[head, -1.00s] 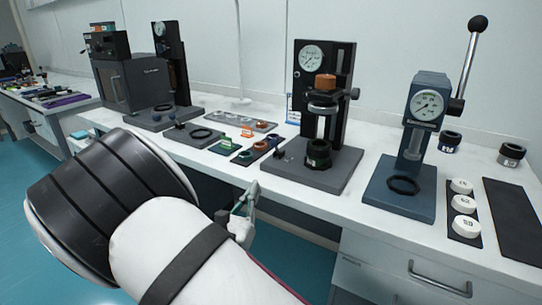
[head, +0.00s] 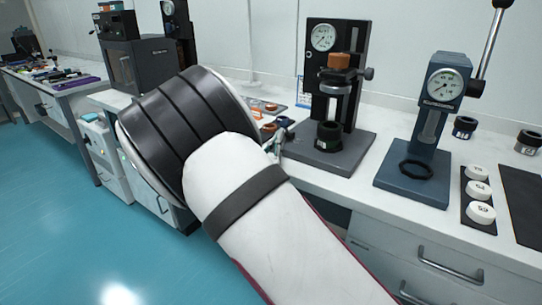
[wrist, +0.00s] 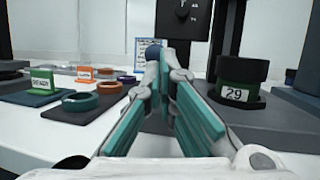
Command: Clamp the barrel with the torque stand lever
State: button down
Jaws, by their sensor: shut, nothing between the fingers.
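The black torque stand (head: 322,80) has a round dial and a brown-orange block above its clamp area. The barrel, a dark upright cylinder (head: 328,135), stands on its base; in the wrist view the barrel (wrist: 240,72) carries a label reading 29. A small dark blue knob (head: 284,122), apparently the stand's lever end, is at the base's left side. The knob (wrist: 153,50) also shows just beyond my fingertips. My gripper (head: 278,143) is shut and empty close to this knob. Its teal-padded fingers (wrist: 166,58) hide the lever's shaft; I cannot tell whether they touch it.
A blue press (head: 432,120) with a long ball-ended lever stands to the right, beside white numbered discs (head: 479,190). Colored rings (wrist: 82,102) on dark mats lie left of my fingers. Cabinet drawers (head: 430,262) face the floor below the tabletop.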

aim_at(286, 127)
jog(key=shift+x, duration=1.15)
jog(key=shift+r, duration=0.1)
jog(key=shift+r, duration=0.15)
jog(key=shift+g+p, duration=0.4)
jog(key=shift+p, duration=0.1)
